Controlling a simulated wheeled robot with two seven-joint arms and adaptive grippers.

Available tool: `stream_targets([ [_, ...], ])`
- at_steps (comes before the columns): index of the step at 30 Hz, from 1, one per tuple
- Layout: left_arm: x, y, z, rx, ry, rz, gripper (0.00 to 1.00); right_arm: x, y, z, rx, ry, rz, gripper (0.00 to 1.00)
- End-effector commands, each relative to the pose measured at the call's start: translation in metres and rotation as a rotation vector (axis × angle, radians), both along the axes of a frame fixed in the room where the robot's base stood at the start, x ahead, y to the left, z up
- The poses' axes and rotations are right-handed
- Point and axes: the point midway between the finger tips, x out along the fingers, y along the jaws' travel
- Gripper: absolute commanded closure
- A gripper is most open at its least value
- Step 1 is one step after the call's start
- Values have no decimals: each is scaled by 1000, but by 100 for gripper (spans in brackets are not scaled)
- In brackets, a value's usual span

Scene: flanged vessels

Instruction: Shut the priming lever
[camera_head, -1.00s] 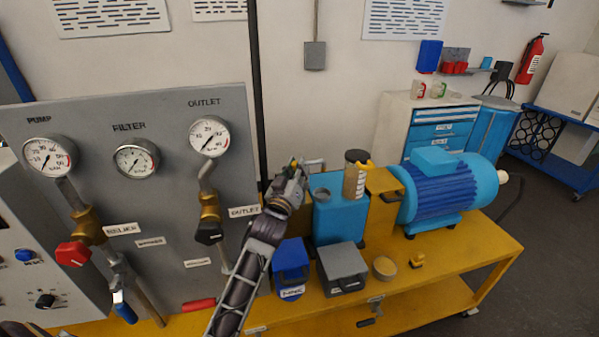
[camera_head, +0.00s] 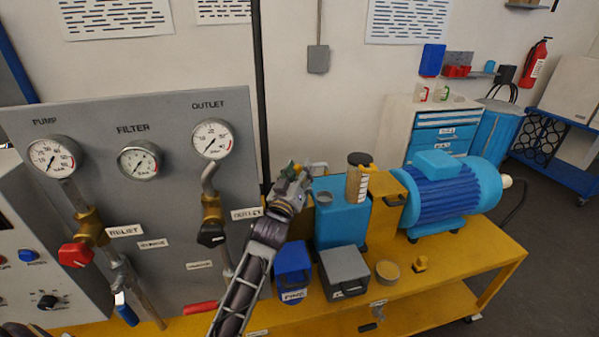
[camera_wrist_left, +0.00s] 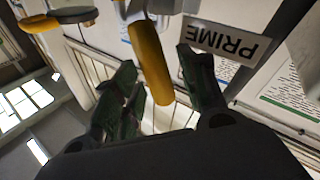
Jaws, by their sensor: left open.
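The priming lever (camera_wrist_left: 150,62) is a yellow rod-like handle in the left wrist view, hanging down between my fingers beside a white PRIME label (camera_wrist_left: 226,42). The gripper hides most of the lever there. My right gripper is not in view.
The gauge panel (camera_head: 180,265) with its valves stands left of my arm. A blue box (camera_head: 292,268) and a grey box (camera_head: 344,270) sit on the yellow bench (camera_head: 440,270) in front of the pump. The blue motor (camera_head: 445,190) is to the right.

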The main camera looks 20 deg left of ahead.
Motion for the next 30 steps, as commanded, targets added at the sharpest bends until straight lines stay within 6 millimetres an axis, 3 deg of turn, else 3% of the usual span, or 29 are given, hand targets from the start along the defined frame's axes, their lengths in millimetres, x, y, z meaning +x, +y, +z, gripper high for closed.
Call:
stream_targets([
  [7,0,0,19,0,-2,0,58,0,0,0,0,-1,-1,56],
  [21,0,0,83,-1,-4,-1,58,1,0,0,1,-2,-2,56],
  [30,0,0,98,1,-1,0,58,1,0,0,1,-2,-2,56],
])
